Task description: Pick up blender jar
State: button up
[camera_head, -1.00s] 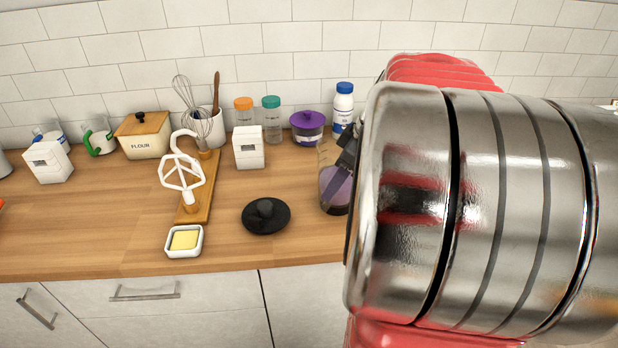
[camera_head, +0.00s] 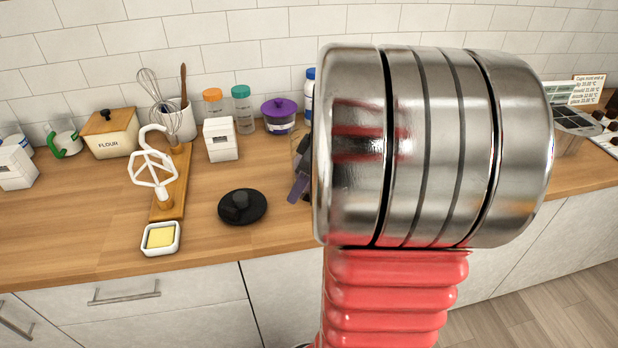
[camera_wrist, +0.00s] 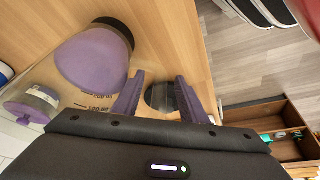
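The blender jar (camera_wrist: 92,58) is clear with purple contents, measuring marks and a dark end. It fills the upper left of the wrist view, beside my left finger; I cannot tell whether they touch. In the head view, my arm hides most of the jar. My gripper (camera_wrist: 158,97) is open, its two purple-padded fingers apart. No jar wall shows between them. One purple fingertip shows at the arm's left edge in the head view (camera_head: 299,186). A black round lid (camera_head: 242,206) lies on the counter; it shows beyond the finger gap in the wrist view.
A butter dish (camera_head: 161,238), a mixer beater (camera_head: 152,172) and a wooden board (camera_head: 172,190) stand left of the lid. A white box (camera_head: 221,139), a purple-lidded container (camera_head: 279,115) and bottles stand behind. The wrist view shows an open drawer (camera_wrist: 285,110).

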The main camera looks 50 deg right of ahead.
jog(key=shift+f, duration=0.2)
dwell(0.4)
grip_shut()
dwell(1.2)
